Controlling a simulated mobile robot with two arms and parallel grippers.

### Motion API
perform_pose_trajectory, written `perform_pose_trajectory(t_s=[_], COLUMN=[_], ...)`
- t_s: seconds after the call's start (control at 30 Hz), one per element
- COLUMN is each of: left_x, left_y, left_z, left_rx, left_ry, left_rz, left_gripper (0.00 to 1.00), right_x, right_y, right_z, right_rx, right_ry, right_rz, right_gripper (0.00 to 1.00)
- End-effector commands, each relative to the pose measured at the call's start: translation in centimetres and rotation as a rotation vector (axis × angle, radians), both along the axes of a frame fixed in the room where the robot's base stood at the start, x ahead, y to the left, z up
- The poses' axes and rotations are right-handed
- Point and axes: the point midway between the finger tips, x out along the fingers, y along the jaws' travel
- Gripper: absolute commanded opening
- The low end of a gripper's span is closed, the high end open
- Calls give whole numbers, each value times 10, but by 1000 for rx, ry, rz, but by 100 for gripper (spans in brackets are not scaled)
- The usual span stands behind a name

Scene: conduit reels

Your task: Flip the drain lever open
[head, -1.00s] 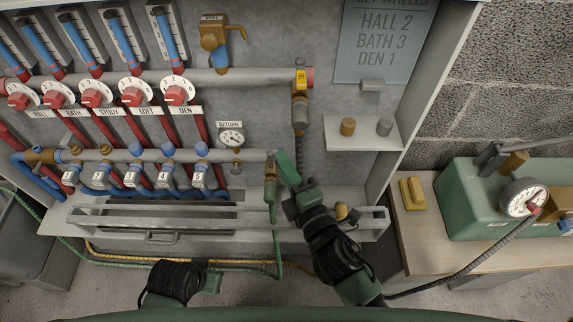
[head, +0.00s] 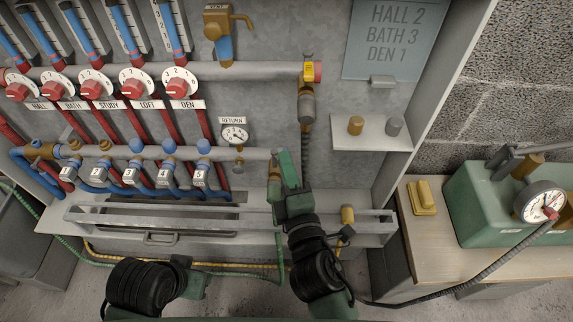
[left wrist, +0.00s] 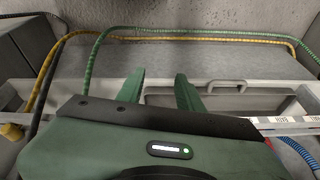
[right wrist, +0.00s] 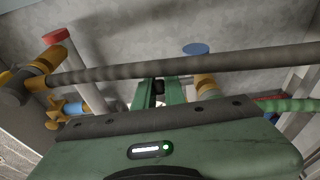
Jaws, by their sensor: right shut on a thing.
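The drain valve (head: 273,172) is a small brass fitting at the right end of the lower grey pipe, with a green hose below it. My right gripper (head: 284,165) is at this fitting and hides much of it, including the lever. In the right wrist view, the fingers (right wrist: 160,93) are close together around a small dark piece (right wrist: 159,87), seemingly the drain lever; its angle cannot be told. My left gripper (head: 196,280) is low, in front of the cabinet and away from the valve. In the left wrist view its two fingers (left wrist: 159,90) stand apart, with nothing between them.
A dark braided hose (right wrist: 200,66) crosses just beyond my right gripper. A grey rail (head: 180,217) runs along the cabinet front. The return gauge (head: 235,134) is left of the valve. A green pump box (head: 490,205) stands on the bench at right.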

Motion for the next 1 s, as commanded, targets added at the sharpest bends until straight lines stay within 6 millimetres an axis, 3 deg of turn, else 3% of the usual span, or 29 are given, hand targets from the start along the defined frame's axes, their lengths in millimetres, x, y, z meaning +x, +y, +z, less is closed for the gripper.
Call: perform_pose_trajectory(t_s=[0.07,0.1,0.17,0.57,0.87,1.0], left_x=[0,0,0,0,0,15], left_y=[0,0,0,0,0,-5], left_z=[0,0,0,-2,-13,-14], left_rx=[0,0,0,0,0,-14], left_ry=[0,0,0,0,0,-63], left_rz=[0,0,0,0,0,-5], left_gripper=[36,36,36,36,36,36], right_x=[0,0,0,-6,-53,-69], right_y=[1,1,1,-1,-13,-17], right_z=[-1,-1,-1,-1,-4,-3], right_rx=[1,1,1,1,3,2], right_ry=[1,1,1,1,5,4], right_rz=[2,2,2,2,1,2], right_gripper=[0,16,33,33,33,33])
